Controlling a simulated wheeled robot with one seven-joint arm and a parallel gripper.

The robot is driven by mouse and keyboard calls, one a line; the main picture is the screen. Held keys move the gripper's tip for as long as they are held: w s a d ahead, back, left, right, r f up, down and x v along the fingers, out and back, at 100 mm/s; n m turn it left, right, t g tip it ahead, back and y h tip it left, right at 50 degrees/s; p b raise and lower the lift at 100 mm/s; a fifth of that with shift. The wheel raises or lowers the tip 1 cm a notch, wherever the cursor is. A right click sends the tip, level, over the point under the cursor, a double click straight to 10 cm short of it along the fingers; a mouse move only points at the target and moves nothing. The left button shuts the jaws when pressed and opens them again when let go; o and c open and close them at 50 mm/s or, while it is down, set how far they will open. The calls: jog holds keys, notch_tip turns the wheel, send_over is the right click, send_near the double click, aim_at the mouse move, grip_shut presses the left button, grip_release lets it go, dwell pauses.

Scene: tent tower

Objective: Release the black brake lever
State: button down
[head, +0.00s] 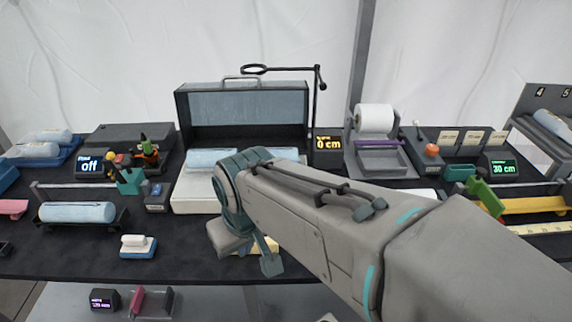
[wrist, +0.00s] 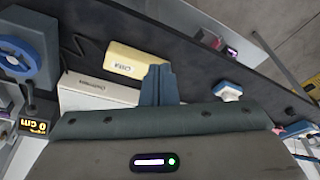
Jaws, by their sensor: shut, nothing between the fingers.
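In the wrist view, my gripper (wrist: 159,70) points down over the dark table with its teal fingers together and nothing between them. In the head view, my gripper (head: 268,258) is low over the front middle of the table. I cannot pick out the black brake lever for certain. A thin black bent shape (wrist: 76,48) lies beside a grey housing with a blue handwheel (wrist: 22,57) in the wrist view, left of the fingers and apart from them. I cannot tell whether it is the lever. My arm hides this part of the table in the head view.
A cream box (wrist: 124,63) lies close to the fingertips, beside a white labelled box (wrist: 90,94). A blue-and-white block (wrist: 228,92) is to their right. In the head view, a black pole with a ring (head: 318,90) rises behind my arm, near a 0 cm display (head: 328,144).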

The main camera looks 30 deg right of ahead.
jog(key=w+d+f+n+g+h, duration=0.4)
jog(key=w+d+n+h, duration=0.8)
jog(key=w+n, duration=0.3)
jog(key=n+g+h, duration=0.1)
jog(key=n, duration=0.2)
jog(key=shift+g, duration=0.3)
jog(key=s+d+f+p, duration=0.1)
jog(key=s+d+f, duration=0.1)
jog(key=d, duration=1.1)
jog(key=shift+p, duration=0.4)
jog(key=shift+w+a, duration=0.1)
jog(key=shift+a, duration=0.05)
